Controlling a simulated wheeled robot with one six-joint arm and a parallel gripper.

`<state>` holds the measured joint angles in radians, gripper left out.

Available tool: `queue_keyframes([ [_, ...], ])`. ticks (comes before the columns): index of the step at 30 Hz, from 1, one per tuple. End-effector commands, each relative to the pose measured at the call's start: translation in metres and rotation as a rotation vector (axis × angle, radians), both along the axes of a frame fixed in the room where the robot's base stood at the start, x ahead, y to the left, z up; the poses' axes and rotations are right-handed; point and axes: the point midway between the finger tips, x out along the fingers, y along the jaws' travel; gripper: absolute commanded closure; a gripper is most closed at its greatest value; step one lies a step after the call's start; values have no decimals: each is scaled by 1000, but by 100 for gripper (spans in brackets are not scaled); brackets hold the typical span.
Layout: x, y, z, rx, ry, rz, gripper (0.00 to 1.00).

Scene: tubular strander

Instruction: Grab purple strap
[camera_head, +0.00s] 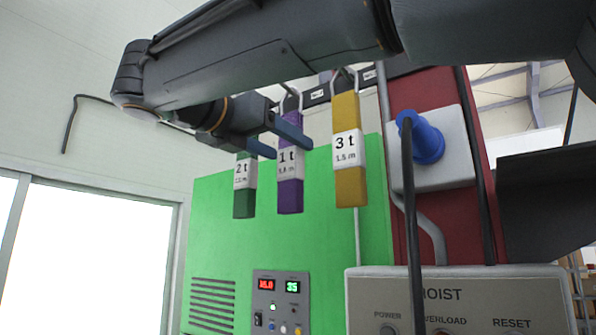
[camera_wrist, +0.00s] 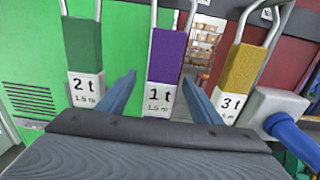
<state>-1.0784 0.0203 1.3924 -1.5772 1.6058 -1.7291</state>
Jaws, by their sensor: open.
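The purple strap (camera_head: 291,191) hangs from a hook with a white "1 t" label, between a green "2 t" strap and a yellow "3 t" strap. In the wrist view the purple strap (camera_wrist: 168,58) is centred ahead, between the two blue fingers. My gripper (camera_head: 284,140) is open and empty at the height of the purple strap's upper part and label. In the wrist view its fingers (camera_wrist: 160,98) stand apart, one to each side of the purple strap. I cannot tell whether the fingertips reach past the strap, and I see no clear contact.
The green strap (camera_head: 244,201) and yellow strap (camera_head: 350,187) hang close on either side. A green cabinet (camera_head: 220,250) with a control panel (camera_head: 280,303) stands behind. A hoist box (camera_head: 460,298) and a blue plug (camera_head: 428,143) with a black cable are at right.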

Motion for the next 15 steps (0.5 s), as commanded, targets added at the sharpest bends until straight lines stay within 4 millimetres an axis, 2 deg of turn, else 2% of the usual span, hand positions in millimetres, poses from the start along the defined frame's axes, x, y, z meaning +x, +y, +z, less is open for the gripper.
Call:
queue_keyframes([
  [15,52,-35,-1,1,1,-5,41],
])
